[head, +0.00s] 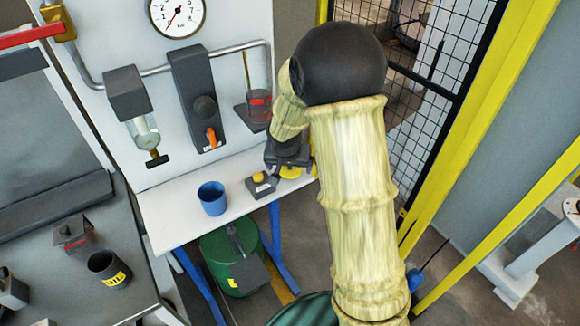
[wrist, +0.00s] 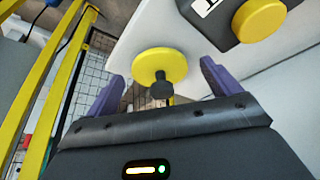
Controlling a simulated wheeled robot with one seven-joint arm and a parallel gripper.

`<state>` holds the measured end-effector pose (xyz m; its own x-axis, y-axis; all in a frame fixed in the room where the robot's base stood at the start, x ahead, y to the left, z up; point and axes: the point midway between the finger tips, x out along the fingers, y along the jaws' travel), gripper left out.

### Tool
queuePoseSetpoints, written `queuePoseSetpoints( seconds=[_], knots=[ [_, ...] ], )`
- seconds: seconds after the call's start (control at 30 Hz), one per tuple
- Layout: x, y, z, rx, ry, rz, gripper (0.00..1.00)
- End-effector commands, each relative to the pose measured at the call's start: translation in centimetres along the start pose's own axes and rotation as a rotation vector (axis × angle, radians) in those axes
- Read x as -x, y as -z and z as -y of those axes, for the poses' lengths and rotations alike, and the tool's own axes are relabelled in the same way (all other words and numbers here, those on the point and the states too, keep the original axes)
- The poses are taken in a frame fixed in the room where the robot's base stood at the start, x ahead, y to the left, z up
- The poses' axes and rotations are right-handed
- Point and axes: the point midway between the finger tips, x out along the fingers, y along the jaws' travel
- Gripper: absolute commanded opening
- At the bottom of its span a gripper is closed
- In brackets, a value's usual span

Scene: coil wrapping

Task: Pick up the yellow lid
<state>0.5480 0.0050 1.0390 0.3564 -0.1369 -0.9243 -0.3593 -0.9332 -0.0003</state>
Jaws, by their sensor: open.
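The yellow lid (wrist: 159,62) is a round yellow disc with a dark knob. It lies near the edge of the white table (head: 165,212). In the wrist view its knob is between the two purple fingers of my gripper (wrist: 161,74), with a gap on both sides. In the head view the lid (head: 291,172) shows just below my gripper (head: 288,162), which partly covers it. My gripper is open and empty.
A dark box with a yellow button (head: 261,184) stands left of the lid, and a blue cup (head: 212,198) further left. A panel with a gauge (head: 177,14) rises behind the table. A mesh fence (head: 425,60) with yellow posts is at the right.

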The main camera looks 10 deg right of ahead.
Motion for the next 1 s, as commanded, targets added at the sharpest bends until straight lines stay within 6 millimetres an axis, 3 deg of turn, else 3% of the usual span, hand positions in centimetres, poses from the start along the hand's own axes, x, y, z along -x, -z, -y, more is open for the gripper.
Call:
queuePoseSetpoints(
  seconds=[0.6, 0.87, 1.0],
  knots=[
    [-0.61, -0.01, -0.02, 0.001, 0.000, 0.000, 0.89],
    [-0.60, -0.01, -0.02, 0.001, 0.000, 0.000, 0.41],
    [-0.60, 0.00, -0.02, 0.001, 0.000, 0.000, 0.41]
  ],
)
